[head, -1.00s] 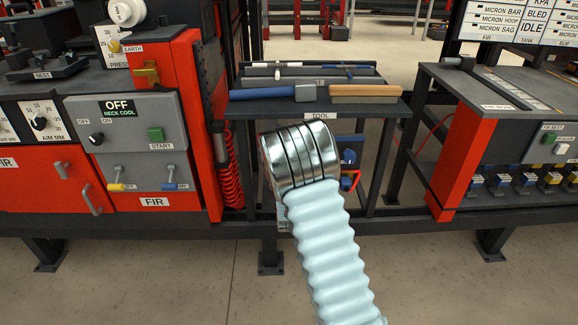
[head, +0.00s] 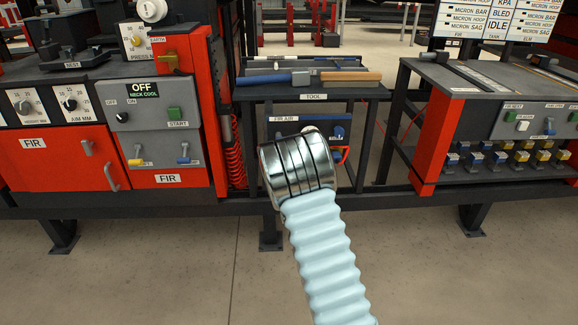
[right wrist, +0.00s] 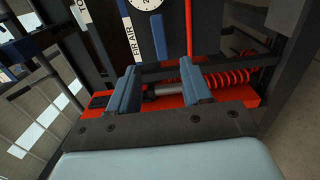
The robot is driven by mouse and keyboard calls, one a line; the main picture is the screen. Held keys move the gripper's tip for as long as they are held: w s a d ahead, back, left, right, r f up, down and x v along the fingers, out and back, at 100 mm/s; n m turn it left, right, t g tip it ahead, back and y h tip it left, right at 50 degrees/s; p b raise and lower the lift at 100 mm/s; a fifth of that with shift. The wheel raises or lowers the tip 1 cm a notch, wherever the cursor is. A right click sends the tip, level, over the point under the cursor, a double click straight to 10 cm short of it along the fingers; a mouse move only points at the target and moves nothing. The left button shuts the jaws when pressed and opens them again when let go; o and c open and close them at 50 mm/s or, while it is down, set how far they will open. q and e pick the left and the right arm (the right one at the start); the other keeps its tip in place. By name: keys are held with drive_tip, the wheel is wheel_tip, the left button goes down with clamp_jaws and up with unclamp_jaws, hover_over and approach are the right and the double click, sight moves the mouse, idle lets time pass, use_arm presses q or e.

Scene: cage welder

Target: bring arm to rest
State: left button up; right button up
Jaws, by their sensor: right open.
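My right arm (head: 325,250) comes up from the bottom of the head view in a pale blue ribbed sleeve. It ends in a shiny metal wrist (head: 297,168) in front of the lower part of the tool stand. The wrist hides its fingers there. In the right wrist view my right gripper (right wrist: 160,76) has its two blue-grey fingers apart. A grey cylinder (right wrist: 166,89) and a red coiled hose (right wrist: 228,77) show between and beyond the fingers; I see nothing gripped. My left gripper is in neither view.
The tool shelf (head: 300,92) holds a blue-handled tool (head: 262,79) and a wooden-handled one (head: 350,76). A red and grey control cabinet (head: 150,115) stands at left, another bench (head: 440,140) at right. A dark rail (head: 390,203) runs low across; the floor (head: 160,280) in front is clear.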

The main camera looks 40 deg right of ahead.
drive_tip(key=shift+a+f, duration=0.1)
idle(0.5)
drive_tip(key=s+a+f+m+g+y, duration=0.3)
drive_tip(key=s+a+f+y, duration=0.15)
drive_tip(key=a+f, duration=0.65)
drive_tip(key=s+a+f+m+g+y, duration=0.35)
drive_tip(key=s+a+f, duration=0.3)
drive_tip(key=f, duration=0.85)
drive_tip(key=s+a+f+m+g+y, duration=0.3)
drive_tip(key=s+a+g, duration=0.1)
drive_tip(key=s+a, duration=0.6)
drive_tip(key=s+a+f+m+g+y, duration=0.3)
drive_tip(key=s+a+g, duration=0.1)
drive_tip(key=s+a, duration=0.6)
drive_tip(key=shift+m, duration=0.35)
drive_tip(key=shift+w+f, duration=0.1)
